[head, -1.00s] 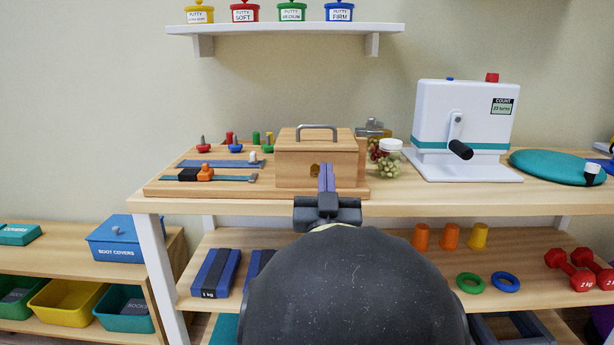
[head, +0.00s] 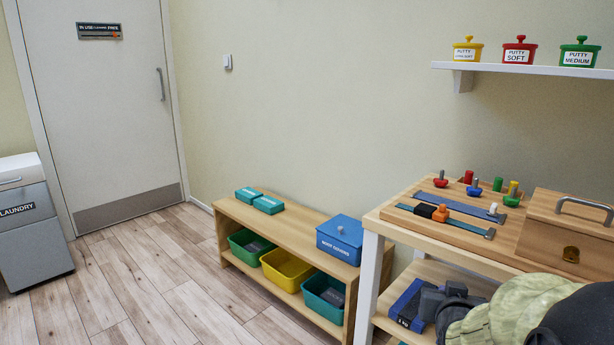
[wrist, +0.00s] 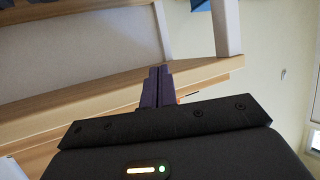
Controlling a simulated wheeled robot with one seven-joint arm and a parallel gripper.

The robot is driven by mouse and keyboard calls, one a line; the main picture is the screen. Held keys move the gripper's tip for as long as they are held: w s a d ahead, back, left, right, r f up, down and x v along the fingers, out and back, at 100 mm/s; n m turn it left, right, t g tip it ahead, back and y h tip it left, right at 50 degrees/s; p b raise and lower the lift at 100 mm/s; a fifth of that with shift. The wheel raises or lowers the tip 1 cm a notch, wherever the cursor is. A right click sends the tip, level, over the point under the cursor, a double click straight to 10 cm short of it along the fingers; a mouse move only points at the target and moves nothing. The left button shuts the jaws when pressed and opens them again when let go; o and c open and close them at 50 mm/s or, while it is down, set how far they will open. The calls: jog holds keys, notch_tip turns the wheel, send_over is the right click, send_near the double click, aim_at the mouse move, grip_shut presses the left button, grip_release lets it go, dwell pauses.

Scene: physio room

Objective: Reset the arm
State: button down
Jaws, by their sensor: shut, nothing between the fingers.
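My gripper (wrist: 157,88) shows in the wrist view with its two dark purple fingers together and nothing between them. In the wrist view the fingers point at a wooden board edge and a pale upright. In the head view my arm is at the lower right, with the dark gripper body in front of the workbench's lower shelf. Its fingertips are hard to make out there.
The workbench (head: 392,226) holds a wooden box (head: 545,232) and a sliding-peg board. A low shelf unit (head: 228,205) holds bins and a blue boot-cover box (head: 340,238). A laundry bin (head: 28,228) stands far left by the door (head: 105,110). The floor (head: 165,285) is clear between.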

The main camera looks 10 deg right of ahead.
jog(key=s+a+f+n+g+y+p, duration=0.3)
jog(key=s+a+g, duration=0.2)
jog(key=a, duration=0.5)
jog(key=s+a+f+n+g+y+p, duration=0.25)
jog(key=s+a+f+g+p, duration=0.2)
jog(key=a, duration=0.45)
jog(key=w+p+v, duration=0.3)
jog(key=p+v, duration=0.9)
jog(key=w+d+r+p+v, duration=0.1)
jog(key=w+p+v, duration=0.1)
jog(key=p+v, duration=1)
jog(key=w+r+p+v, duration=0.1)
jog(key=w+p+v, duration=0.2)
jog(key=p+v, duration=0.9)
jog(key=shift+d+r, duration=0.25)
jog(key=shift+r, duration=0.25)
jog(key=shift+w+y, duration=0.1)
jog(key=shift+y, duration=0.15)
